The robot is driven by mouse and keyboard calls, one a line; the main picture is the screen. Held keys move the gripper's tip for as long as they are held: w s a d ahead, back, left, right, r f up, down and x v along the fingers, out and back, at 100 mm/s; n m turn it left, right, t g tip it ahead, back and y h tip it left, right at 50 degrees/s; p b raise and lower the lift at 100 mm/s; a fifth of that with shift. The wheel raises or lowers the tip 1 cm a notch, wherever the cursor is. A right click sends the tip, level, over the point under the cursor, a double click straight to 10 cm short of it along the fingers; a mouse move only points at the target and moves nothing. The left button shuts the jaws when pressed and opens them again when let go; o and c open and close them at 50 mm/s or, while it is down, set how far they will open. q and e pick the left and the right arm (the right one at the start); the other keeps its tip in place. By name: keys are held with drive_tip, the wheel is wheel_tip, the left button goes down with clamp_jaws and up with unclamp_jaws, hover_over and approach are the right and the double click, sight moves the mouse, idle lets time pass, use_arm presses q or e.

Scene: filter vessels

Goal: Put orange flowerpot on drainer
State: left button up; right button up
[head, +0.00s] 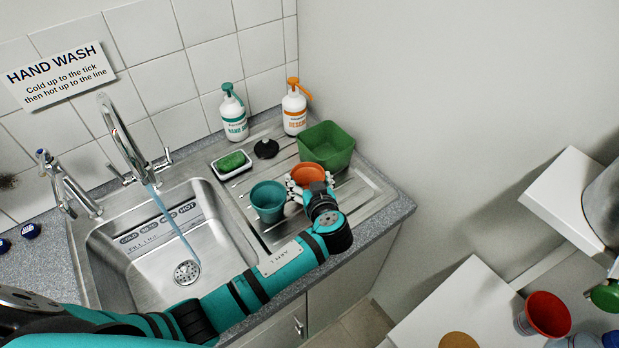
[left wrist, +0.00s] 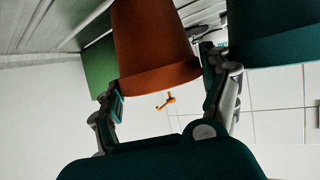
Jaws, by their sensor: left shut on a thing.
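The orange flowerpot (head: 309,172) is at the drainer (head: 362,196), the ridged steel board right of the sink. My left gripper (head: 308,188) is shut on the orange flowerpot; in the left wrist view the pot (left wrist: 152,45) is between the two fingers (left wrist: 165,95). Whether the pot's base touches the drainer is hidden behind my gripper in the head view. A teal flowerpot (head: 268,199) stands on the drainer just left of the gripper, and it also shows close by in the left wrist view (left wrist: 275,30). My right gripper is not in view.
A green tub (head: 327,144) stands close behind the orange pot. A sponge dish (head: 231,164), a black plug (head: 266,148) and two pump bottles (head: 234,114) (head: 295,107) are behind. Water runs into the sink (head: 135,255). The drainer's right front part is bare.

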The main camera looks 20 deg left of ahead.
use_arm(q)
drive_tip(key=shift+d, duration=0.1)
drive_tip(key=shift+f, duration=0.15)
drive_tip(key=o, duration=1)
drive_tip(key=shift+c, duration=0.2)
drive_tip(key=shift+o, duration=0.3)
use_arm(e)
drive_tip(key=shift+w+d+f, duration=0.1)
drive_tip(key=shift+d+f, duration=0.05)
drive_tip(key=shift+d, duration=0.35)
use_arm(q)
drive_tip(key=shift+s+d, duration=0.1)
drive_tip(key=s+d+b, duration=0.1)
drive_tip(key=s+d, duration=0.1)
drive_tip(key=s, duration=0.1)
drive_tip(key=s+d+b, duration=0.2)
drive_tip(key=s, duration=0.2)
drive_tip(key=s+d+b, duration=0.2)
drive_tip(key=s, duration=0.1)
drive_tip(key=shift+s+r, duration=0.25)
drive_tip(key=shift+r, duration=0.05)
drive_tip(key=shift+s+d+r, duration=0.1)
drive_tip(key=shift+s+d, duration=0.05)
drive_tip(key=shift+s, duration=0.2)
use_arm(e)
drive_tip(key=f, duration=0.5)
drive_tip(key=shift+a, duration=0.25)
